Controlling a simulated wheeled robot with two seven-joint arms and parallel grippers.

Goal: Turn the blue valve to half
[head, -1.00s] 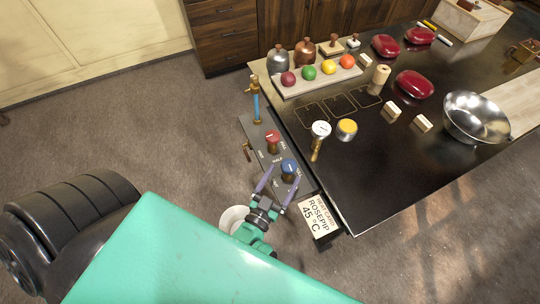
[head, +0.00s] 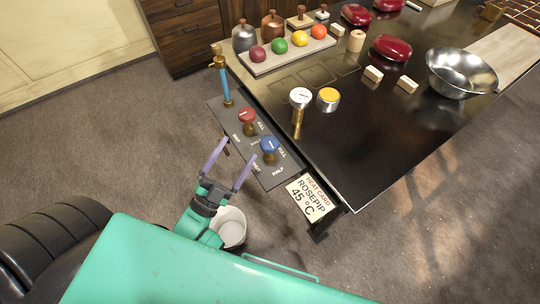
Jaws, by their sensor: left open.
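The blue valve (head: 269,145) is a round knob on a brass stem, standing on a dark grey panel (head: 240,152) beside the black counter. FULL and HALF are lettered around it; its pale pointer mark is too small to read surely. A red valve (head: 247,116) stands behind it on the same panel. My left gripper (head: 239,148) is open and empty, its two purple fingers spread. It is left of the blue valve in the picture; the right finger's tip is close to the knob, with a gap showing. My right gripper is not in view.
A brass tap with a blue stem (head: 224,82) rises at the panel's back end. A gauge (head: 299,98) stands on the counter. A heat card (head: 311,199) reads ROSEPIP 45 °C. A white bucket (head: 231,228) is on the floor by my left wrist. Floor to the left is clear.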

